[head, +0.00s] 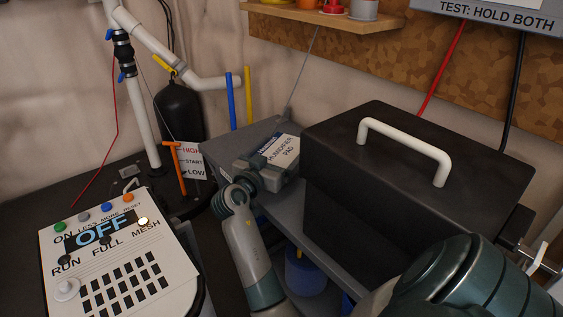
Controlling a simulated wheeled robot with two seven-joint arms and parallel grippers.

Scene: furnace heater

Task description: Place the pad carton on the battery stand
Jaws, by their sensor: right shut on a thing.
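I cannot tell whether the carton touches the stand. My left gripper is not in view.
A control panel (120,262) reading "OFF" stands at lower left. A black cylinder (180,112), an orange T-handle (178,163) and blue and yellow rods (231,101) stand behind or left of the carton. A blue container (302,272) sits under the stand.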

